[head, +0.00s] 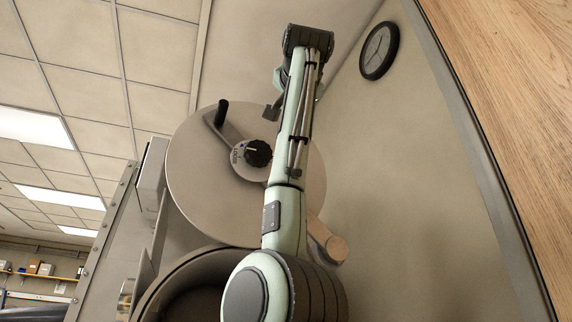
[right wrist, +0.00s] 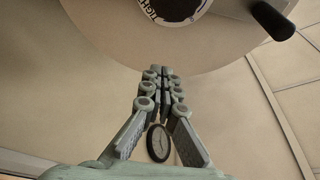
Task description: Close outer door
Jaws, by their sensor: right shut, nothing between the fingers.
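The outer door (head: 200,185) is a round beige disc, standing open and swung aside from the round port (head: 165,290), whose dark inside shows. The door carries a lever with a black grip (head: 221,113) and a dark central knob (head: 258,153). My right arm crosses in front of the door and hides part of its right side. In the right wrist view my right gripper (right wrist: 160,72) is shut and empty, its fingertips near the edge of the door (right wrist: 205,45). Whether they touch it I cannot tell. The black grip (right wrist: 272,20) also shows there. My left gripper is out of view.
A rounded tan hinge end (head: 328,242) shows by the door's lower right edge. A pale wall panel stands left of the port. A black wall clock (head: 379,50) hangs at upper right. Shelves with boxes (head: 40,269) are far off at lower left.

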